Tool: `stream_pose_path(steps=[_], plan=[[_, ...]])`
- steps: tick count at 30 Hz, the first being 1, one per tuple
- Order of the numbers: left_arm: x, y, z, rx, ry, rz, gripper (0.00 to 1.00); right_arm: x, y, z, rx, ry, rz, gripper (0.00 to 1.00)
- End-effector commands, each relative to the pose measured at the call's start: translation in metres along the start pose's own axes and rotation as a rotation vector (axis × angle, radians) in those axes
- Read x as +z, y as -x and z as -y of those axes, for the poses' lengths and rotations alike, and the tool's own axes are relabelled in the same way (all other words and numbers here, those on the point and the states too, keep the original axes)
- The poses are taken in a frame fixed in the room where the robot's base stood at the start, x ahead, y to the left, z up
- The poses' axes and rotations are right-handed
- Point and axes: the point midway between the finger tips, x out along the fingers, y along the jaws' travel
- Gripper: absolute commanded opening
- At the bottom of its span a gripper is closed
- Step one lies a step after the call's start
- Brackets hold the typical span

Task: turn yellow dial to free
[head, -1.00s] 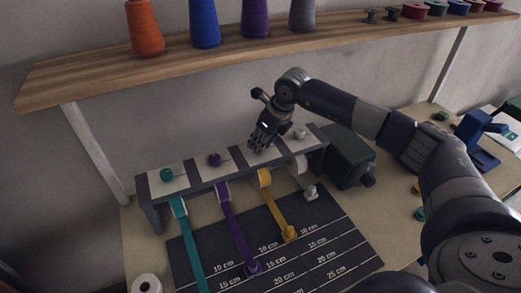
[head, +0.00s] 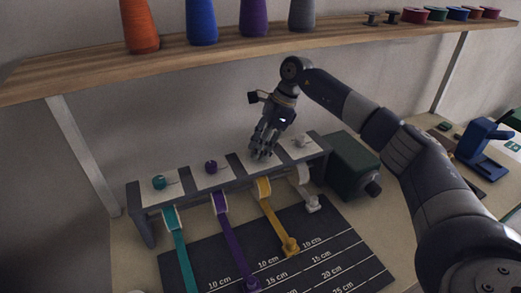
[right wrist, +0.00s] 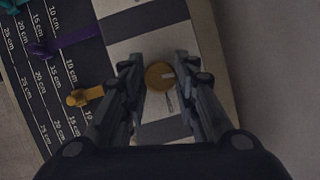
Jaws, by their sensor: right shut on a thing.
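In the head view my right gripper (head: 262,154) reaches down onto the third plate from the left and hides the yellow dial. The word free cannot be read in either view. My left gripper is not in view.
A teal dial (head: 159,182) and a purple dial (head: 211,166) stand left of the gripper, a white dial (head: 304,140) right. Ribbons hang in front, including a yellow ribbon (head: 271,215). A dark green box (head: 350,163) is at right. A wooden shelf (head: 235,42) with cones is above.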

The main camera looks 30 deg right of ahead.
Motion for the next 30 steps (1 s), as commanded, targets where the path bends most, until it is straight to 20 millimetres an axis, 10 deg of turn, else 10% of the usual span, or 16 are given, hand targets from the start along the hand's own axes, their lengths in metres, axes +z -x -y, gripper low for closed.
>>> stream_pose_path(steps=[24,25,27,30], plan=[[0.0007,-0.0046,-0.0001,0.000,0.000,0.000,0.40,0.0001,0.0016,0.0019,0.041,0.112,-0.001,0.04],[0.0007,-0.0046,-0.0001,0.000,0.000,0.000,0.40,0.0001,0.0016,0.0019,0.041,0.112,-0.001,0.32],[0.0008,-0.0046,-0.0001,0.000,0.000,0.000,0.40,0.0001,0.0016,0.0019,0.041,0.112,-0.001,0.48],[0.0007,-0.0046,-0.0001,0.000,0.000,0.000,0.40,0.0000,0.0012,0.0016,0.042,0.112,-0.001,0.48]])
